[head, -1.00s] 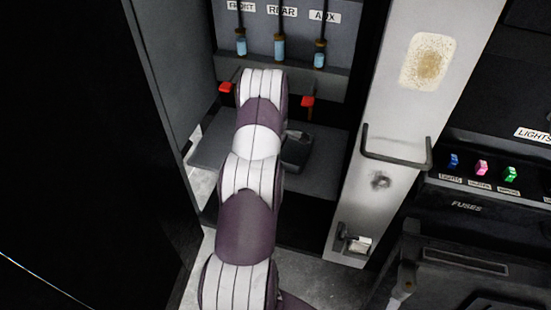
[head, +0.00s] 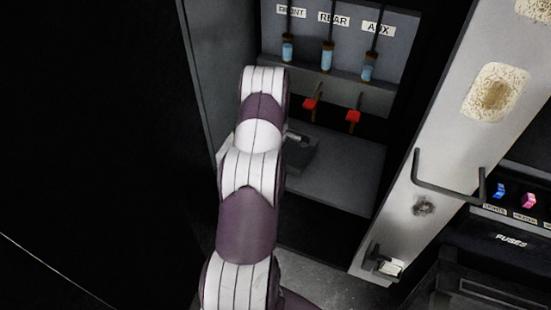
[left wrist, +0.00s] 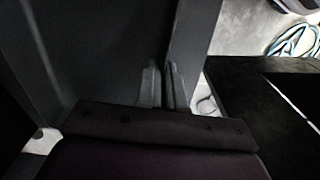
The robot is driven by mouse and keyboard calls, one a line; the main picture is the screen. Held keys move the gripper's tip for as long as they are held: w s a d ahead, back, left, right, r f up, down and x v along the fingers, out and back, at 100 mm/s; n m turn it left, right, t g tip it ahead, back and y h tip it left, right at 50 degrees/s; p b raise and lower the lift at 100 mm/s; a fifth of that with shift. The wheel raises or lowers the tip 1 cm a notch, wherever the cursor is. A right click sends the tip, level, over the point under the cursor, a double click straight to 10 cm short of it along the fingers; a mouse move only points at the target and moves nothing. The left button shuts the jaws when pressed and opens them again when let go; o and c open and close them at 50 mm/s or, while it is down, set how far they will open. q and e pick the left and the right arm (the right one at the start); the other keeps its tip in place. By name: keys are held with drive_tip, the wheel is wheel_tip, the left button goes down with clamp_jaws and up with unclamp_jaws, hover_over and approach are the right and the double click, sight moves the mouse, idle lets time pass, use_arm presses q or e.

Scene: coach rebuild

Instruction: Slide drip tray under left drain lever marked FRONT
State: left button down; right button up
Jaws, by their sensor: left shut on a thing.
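In the head view my left arm reaches into the open bay and hides most of the gripper. A dark block at the arm's end could be gripper or tray. The FRONT label (head: 291,11) is at the bay's upper left. Two red levers show, under REAR (head: 310,104) and AUX (head: 353,117); the FRONT lever is hidden behind my arm.
A grey flat surface (head: 345,180) spans the bay below the levers. A pale post with a dark handle (head: 450,184) bounds the bay at right, with a fuse panel (head: 511,240) beyond. A dark panel (head: 215,75) bounds the left.

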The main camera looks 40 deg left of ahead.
use_arm(q)
drive_tip(key=shift+s+a, duration=0.15)
drive_tip(key=shift+a, duration=0.25)
use_arm(e)
drive_tip(key=shift+w+a, duration=0.15)
drive_tip(key=shift+a, duration=0.2)
use_arm(q)
drive_tip(key=c, duration=1.2)
unclamp_jaws()
wheel_tip(320, 180, up, 8)
drive_tip(key=shift+f, duration=0.25)
use_arm(e)
drive_tip(key=shift+f, duration=0.15)
